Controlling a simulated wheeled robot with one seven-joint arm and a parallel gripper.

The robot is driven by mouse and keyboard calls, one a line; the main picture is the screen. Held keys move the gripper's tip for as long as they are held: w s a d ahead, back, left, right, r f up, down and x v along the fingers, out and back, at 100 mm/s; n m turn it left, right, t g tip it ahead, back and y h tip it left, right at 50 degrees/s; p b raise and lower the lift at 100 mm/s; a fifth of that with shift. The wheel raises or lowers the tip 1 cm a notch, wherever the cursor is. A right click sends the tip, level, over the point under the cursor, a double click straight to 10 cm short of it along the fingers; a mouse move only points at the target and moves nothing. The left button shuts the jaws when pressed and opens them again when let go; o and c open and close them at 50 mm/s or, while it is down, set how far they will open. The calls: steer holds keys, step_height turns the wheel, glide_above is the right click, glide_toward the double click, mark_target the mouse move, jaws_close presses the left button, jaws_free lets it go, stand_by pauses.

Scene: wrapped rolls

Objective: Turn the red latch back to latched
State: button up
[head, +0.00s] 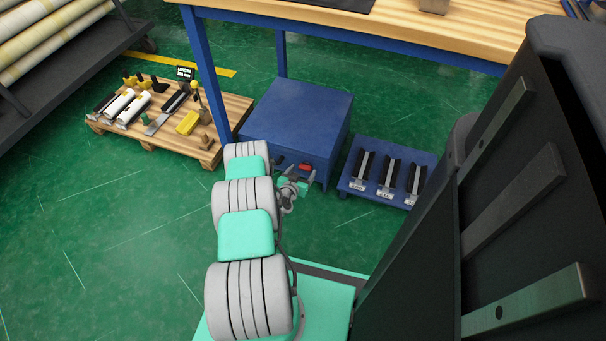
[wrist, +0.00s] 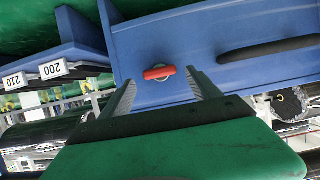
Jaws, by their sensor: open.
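The red latch (head: 305,168) sits on the front face of the blue cabinet (head: 295,112) under the workbench. In the wrist view the latch (wrist: 159,73) is a short red bar on a round base, lying nearly across the picture. My gripper (head: 298,179) is just in front of the cabinet face, close to the latch. In the wrist view its two fingers (wrist: 161,86) are spread, with the latch between and just beyond the tips. Nothing is held.
A dark handle slot (wrist: 270,48) lies beside the latch on the cabinet. A low blue rack (head: 345,187) with labelled dark holders stands to the right. A wooden pallet (head: 207,150) with rolls and tools lies left. A bench leg (head: 205,75) stands beside the cabinet.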

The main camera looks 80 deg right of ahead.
steer(key=shift+d+f, duration=0.3)
steer(key=shift+d, duration=0.35)
steer(key=shift+c, duration=0.4)
steer(key=c, duration=1.3)
